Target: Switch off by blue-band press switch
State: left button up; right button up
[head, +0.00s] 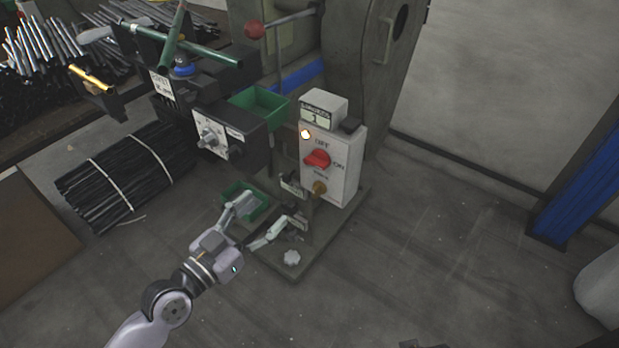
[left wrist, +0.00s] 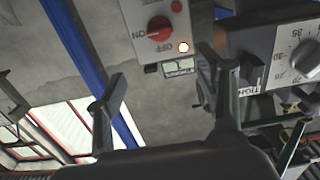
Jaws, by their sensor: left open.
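The press (head: 362,60) stands at the back with a blue band (head: 302,76) across its body. Its white switch box (head: 345,179) carries a red rotary knob (head: 317,159) with OFF marked above and ON to its right. The knob seems turned toward ON, and a small lamp (head: 305,134) glows above it. The knob also shows upside down in the left wrist view (left wrist: 158,28). My left gripper (head: 262,219) is open and empty, below and left of the box, apart from the knob. Its fingers (left wrist: 163,85) show in the left wrist view. My right gripper is not in view.
A dark control unit with a grey dial (head: 208,139) sits left of the switch box. Green bins (head: 259,107) are near it, one low behind my left gripper. Bundled black rods (head: 125,175) lie at left.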

pick_arm(q)
send_near(314, 164)
jog(key=x, duration=0.8)
jog(key=shift+w+d, duration=0.2)
jog(key=shift+w, duration=0.05)
jog(key=shift+w+d, duration=0.25)
jog(key=shift+w, duration=0.1)
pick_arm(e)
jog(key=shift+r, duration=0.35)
pick_arm(q)
jog(key=shift+c, duration=0.5)
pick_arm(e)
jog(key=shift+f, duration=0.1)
pick_arm(q)
jog(key=c, duration=1.1)
jog(key=shift+o, duration=0.2)
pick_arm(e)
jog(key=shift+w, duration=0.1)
